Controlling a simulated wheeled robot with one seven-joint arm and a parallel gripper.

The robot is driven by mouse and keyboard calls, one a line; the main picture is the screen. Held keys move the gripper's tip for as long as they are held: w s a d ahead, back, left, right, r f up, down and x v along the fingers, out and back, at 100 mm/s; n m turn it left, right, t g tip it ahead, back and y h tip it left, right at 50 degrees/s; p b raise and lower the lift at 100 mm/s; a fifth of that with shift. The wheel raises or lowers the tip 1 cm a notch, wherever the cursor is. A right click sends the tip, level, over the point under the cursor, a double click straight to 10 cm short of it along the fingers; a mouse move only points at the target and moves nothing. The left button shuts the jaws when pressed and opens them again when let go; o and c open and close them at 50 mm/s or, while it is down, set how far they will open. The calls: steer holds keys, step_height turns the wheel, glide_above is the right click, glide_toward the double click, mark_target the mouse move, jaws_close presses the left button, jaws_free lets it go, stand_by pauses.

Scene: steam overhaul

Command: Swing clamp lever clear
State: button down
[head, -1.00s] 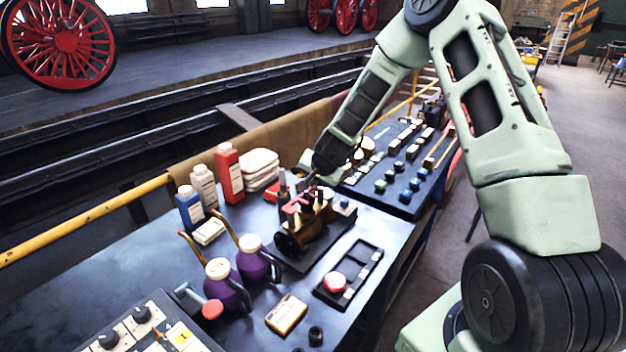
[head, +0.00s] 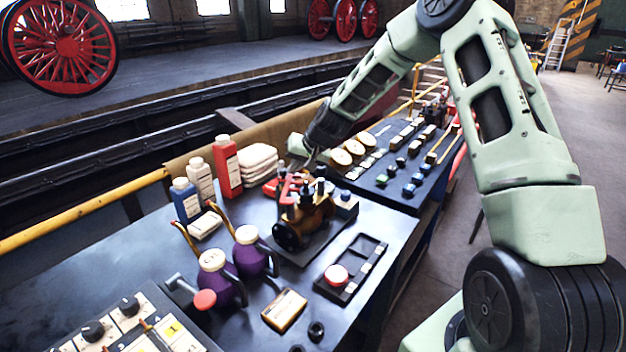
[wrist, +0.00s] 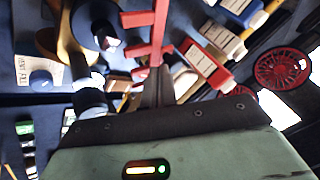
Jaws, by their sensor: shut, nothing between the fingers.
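The red clamp lever (head: 287,187) shows just behind and left of the brass valve body (head: 314,217), which stands on a dark plate on the bench. In the wrist view the lever (wrist: 157,30) is a long red bar with short side prongs, beside the brass body (wrist: 66,40). My gripper (head: 311,160) is above and behind the lever, partly hidden by its own arm. In the wrist view its dark fingers (wrist: 154,88) are together and empty, with their tips close to the lever's near end. I cannot tell whether they touch it.
Red (head: 228,168), white and blue (head: 186,202) bottles and a stack of folded cloths (head: 258,162) stand behind left. Two purple jugs (head: 216,276) are at front left. A dark tray (head: 351,269) lies front right. A second bench (head: 382,203) with small parts is behind right.

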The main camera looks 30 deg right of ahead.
steer(key=a+n+y, duration=0.1)
steer(key=w+a+n+b, duration=0.1)
steer(key=n, duration=0.1)
steer(key=shift+w+f+g+y+b, duration=0.2)
steer(key=shift+g+y+b, duration=0.1)
steer(key=shift+g+y, duration=0.1)
steer(key=a+n+g+y+b, duration=0.2)
steer(key=a+n+g, duration=0.1)
steer(key=a+n, duration=0.3)
steer(key=shift+w+a+r+n, duration=0.2)
steer(key=shift+a+n, duration=0.1)
steer(key=shift+a, duration=0.35)
